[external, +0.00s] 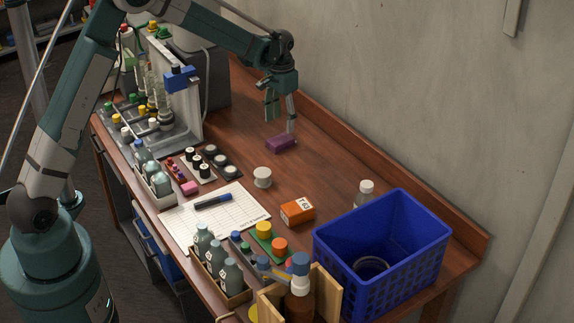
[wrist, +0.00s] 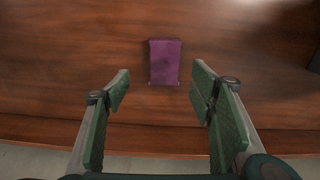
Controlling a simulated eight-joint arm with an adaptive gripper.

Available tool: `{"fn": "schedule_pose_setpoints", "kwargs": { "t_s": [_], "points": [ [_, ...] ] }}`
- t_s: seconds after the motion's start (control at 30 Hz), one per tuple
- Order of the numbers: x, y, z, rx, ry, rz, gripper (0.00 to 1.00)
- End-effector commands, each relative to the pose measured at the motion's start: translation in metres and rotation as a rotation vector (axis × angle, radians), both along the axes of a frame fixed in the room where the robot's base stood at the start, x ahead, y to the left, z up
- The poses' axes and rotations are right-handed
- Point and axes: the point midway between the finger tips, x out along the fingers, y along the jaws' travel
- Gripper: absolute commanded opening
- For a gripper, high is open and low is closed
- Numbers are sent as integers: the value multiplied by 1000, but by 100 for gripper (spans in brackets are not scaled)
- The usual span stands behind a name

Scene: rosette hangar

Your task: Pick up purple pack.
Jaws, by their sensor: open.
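The purple pack (external: 282,144) is a small box lying flat on the wooden table, toward the back near the raised back edge. In the wrist view the purple pack (wrist: 165,62) shows whole, just beyond the fingertips and roughly centred between them. My gripper (external: 280,118) hangs above and close to the pack in the external view, pointing down. In the wrist view my gripper (wrist: 160,84) has its two green-padded fingers spread wide with nothing between them. One finger overlaps the pack in the external view; I cannot tell the exact height between them.
A white round cap (external: 262,177) and an orange box (external: 298,212) stand nearer the front. A blue basket (external: 330,246) fills the front right. Bottle racks and a metal stand (external: 188,118) lie to the left. The wood around the pack is clear.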

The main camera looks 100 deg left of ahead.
Motion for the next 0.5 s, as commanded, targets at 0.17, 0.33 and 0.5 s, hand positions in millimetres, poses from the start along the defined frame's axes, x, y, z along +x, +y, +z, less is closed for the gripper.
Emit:
{"fn": "schedule_pose_setpoints", "kwargs": {
  "t_s": [0.17, 0.33, 0.5],
  "points": [
    [-6, 8, -8, -6, 4, 8, 55],
    [-7, 8, -8, -6, 4, 9, 55],
    [-7, 8, -9, -6, 4, 9, 55]
  ]
}}
